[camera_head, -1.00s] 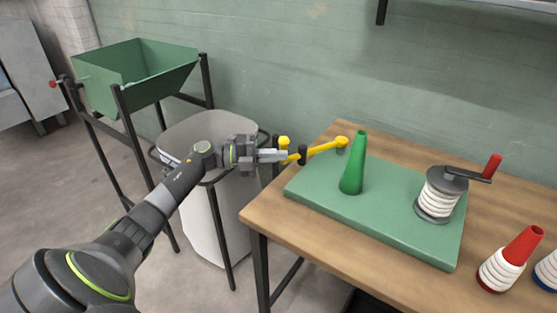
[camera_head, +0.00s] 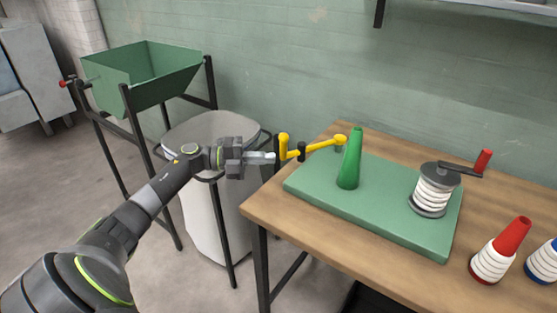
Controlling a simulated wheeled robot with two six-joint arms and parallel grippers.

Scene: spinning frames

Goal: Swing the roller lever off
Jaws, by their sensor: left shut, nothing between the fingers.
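The yellow roller lever (camera_head: 323,146) sticks out to the left from a small post at the back left of the green base plate (camera_head: 400,228). It has a dark ring along its arm and an upright yellow knob at its left end. A green cone (camera_head: 350,160) stands on the plate beside the lever's right end. My left gripper (camera_head: 268,157) is shut and empty, just left of the lever's knob end. I cannot tell whether its tips touch the knob. My right gripper is not in view.
A winder with white thread and a red-handled crank (camera_head: 434,190) stands on the plate's right. Wound cones, one red-topped (camera_head: 500,252), stand on the wooden table (camera_head: 285,222) at right. A grey bin (camera_head: 200,215) and a green hopper (camera_head: 150,80) stand left.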

